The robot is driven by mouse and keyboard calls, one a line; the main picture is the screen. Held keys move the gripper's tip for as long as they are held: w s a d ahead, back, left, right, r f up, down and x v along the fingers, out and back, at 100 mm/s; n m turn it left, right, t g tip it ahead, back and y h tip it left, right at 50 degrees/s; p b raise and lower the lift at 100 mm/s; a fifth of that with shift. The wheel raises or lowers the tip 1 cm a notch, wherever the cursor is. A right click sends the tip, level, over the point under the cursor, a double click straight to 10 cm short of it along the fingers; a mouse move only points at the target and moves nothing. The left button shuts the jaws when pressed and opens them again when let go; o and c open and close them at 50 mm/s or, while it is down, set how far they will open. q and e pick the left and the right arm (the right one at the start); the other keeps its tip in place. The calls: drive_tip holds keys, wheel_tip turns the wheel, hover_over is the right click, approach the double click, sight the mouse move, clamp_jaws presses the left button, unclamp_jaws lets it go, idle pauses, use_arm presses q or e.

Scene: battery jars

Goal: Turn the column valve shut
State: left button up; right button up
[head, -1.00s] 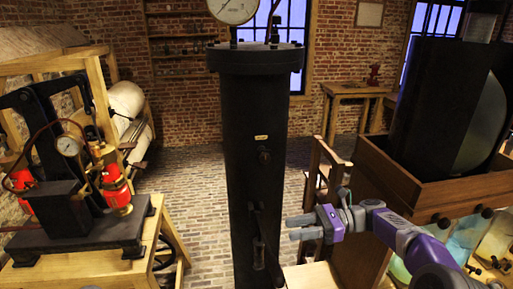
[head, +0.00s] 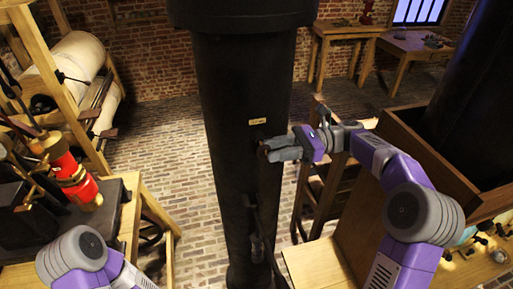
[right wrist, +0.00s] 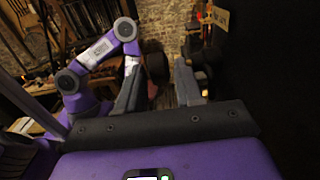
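The black column (head: 235,180) stands upright in the middle of the head view. A small label (head: 257,121) is on its face, and it also shows in the right wrist view (right wrist: 221,15). The column valve is a small dark fitting just below the label, mostly hidden behind my fingers in the head view. My right gripper (head: 272,149) is at the valve, its grey fingers pointing left at the column. In the right wrist view its fingers (right wrist: 158,85) stand apart, with a dark round part (right wrist: 156,67) beyond the gap. I cannot tell whether they touch it.
A dark lever (head: 258,225) hangs lower on the column. A wooden stand (head: 320,185) and a wooden box (head: 465,190) are at right. A bench with red-and-brass apparatus (head: 75,180) is at left. Brick floor (head: 165,150) lies open behind.

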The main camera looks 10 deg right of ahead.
sight(258, 151)
drive_tip(key=a, duration=0.4)
drive_tip(key=shift+s+r, duration=0.1)
drive_tip(key=shift+s, duration=0.15)
drive_tip(key=shift+w+a, duration=0.1)
drive_tip(key=shift+a, duration=0.4)
drive_tip(key=shift+c, duration=0.2)
clamp_jaws()
drive_tip(key=shift+y+p, duration=0.4)
drive_tip(key=shift+p, duration=0.2)
drive_tip(key=shift+o, duration=0.2)
unclamp_jaws()
